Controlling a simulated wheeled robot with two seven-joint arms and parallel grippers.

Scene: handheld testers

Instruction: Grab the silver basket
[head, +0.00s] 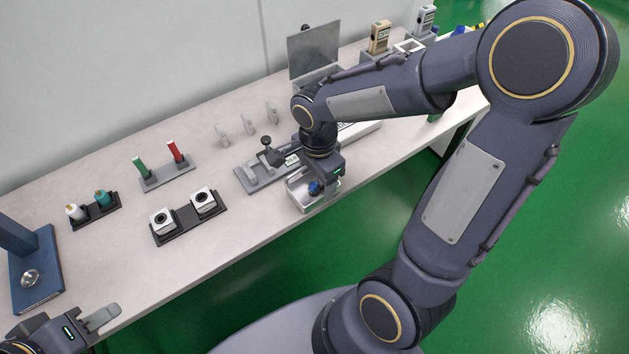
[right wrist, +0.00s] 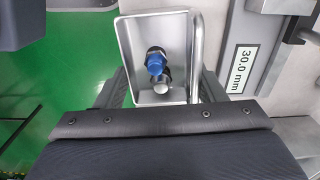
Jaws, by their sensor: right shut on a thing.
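The silver basket (head: 297,200) is a small metal tray with raised walls and a bar handle, at the table's front edge in the head view. It also shows in the right wrist view (right wrist: 134,35), with a blue-capped metal part (right wrist: 156,62) inside it. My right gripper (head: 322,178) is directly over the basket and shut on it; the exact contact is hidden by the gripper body. Whether the basket is clear of the table cannot be told. My left gripper (head: 98,318) is at the lower left, away from the basket; its jaw gap is unclear.
A grey fixture (head: 262,176) with a 30.0 mm label stands beside the basket. Two white blocks on a dark holder (head: 180,232), a red and green pair on a stand (head: 165,180), and a blue stand (head: 38,285) are left. A grey panel (head: 313,52) stands behind.

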